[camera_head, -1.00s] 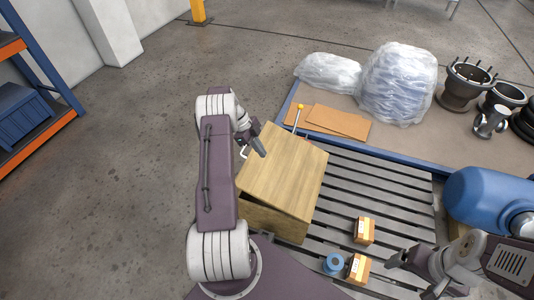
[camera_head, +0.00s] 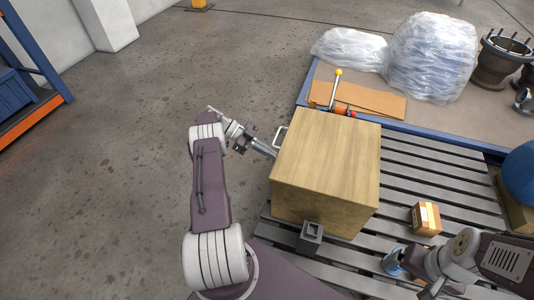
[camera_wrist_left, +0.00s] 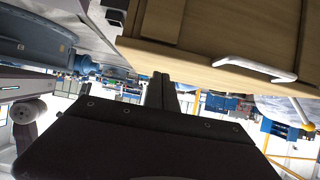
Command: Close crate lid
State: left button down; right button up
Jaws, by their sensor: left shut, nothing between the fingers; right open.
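The wooden crate (camera_head: 318,209) stands on the slatted pallet in the head view. Its lid (camera_head: 330,150) lies flat over the top, with no gap that I can see. A white handle (camera_head: 280,135) sticks out on the left side; the handle also shows in the left wrist view (camera_wrist_left: 255,67). My left gripper (camera_head: 272,153) is shut and empty, low beside the crate's left side near the handle; whether it touches the wood I cannot tell. My right gripper (camera_head: 405,272) is open at the lower right, apart from the crate, close to a blue round part (camera_head: 394,262).
A small carton (camera_head: 426,218) stands on the pallet (camera_head: 455,190) right of the crate. A grey square block (camera_head: 311,235) is at the crate's front. A yellow-knobbed lever (camera_head: 337,80), cardboard (camera_head: 375,100) and wrapped bundles (camera_head: 430,55) lie behind. The floor at left is clear.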

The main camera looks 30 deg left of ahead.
pick_arm(q)
notch_tip(320, 180, down, 4)
jog(key=shift+s+a+r+b, duration=0.1)
jog(key=shift+r+b, duration=0.05)
jog(key=shift+b, duration=1.1)
pick_arm(e)
jog(key=f, duration=0.3)
jog(key=shift+s+a+f, duration=0.15)
jog(key=shift+a+f, duration=0.1)
jog(key=shift+f, duration=0.15)
